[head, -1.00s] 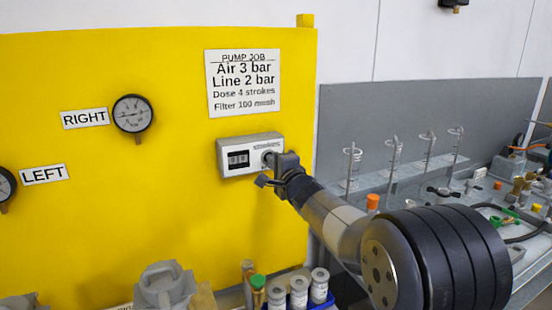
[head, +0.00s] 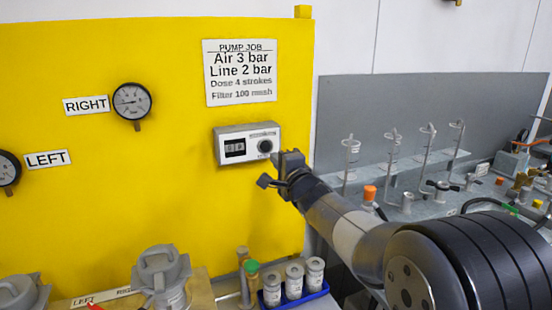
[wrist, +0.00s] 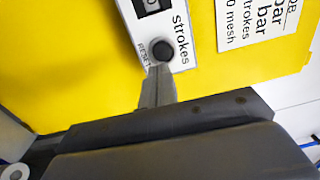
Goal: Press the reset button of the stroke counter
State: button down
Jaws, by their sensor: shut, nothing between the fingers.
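The stroke counter (head: 225,151) is a pale grey box on the yellow panel, with a dark digit window at its left. Its round black reset button (head: 265,146) sits at the right side of the face. My gripper (head: 281,158) is shut and empty, just below and right of the button in the head view. In the wrist view the closed fingertips (wrist: 158,70) appear just below the button; I cannot tell whether they touch it. The counter's digits are not readable.
A pump job sign (head: 240,72) hangs above the counter. Two gauges, one of them the right gauge (head: 132,101), are at the left. Below stand several labelled jars in a blue tray (head: 318,292). A grey bench with glass loops (head: 350,150) lies to the right.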

jog(key=v, duration=0.8)
jog(key=shift+b, duration=0.35)
jog(key=shift+w, duration=0.2)
